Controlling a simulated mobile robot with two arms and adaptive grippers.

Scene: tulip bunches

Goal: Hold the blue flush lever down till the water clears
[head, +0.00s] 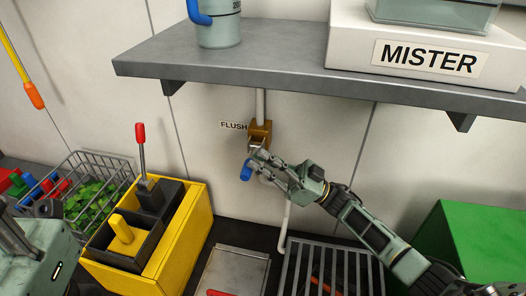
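The blue flush lever (246,172) hangs below a brass valve (260,132) on the wall, beside a FLUSH label (233,126). Its blue end points down and to the left. My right gripper (257,159) comes in from the lower right with its fingers at the lever, just under the valve. The fingers hide part of the lever, and I cannot tell whether they are closed on it. My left gripper (22,232) is only partly in view at the lower left edge, away from the lever. No running water can be made out.
A grey shelf (270,72) juts out above, carrying a jug (219,28) and a MISTER box (350,50). A yellow box (185,235) with a red-tipped lever stands left of the valve. A wire basket (92,165), a floor grate (335,262) and a green box (470,235) are around.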

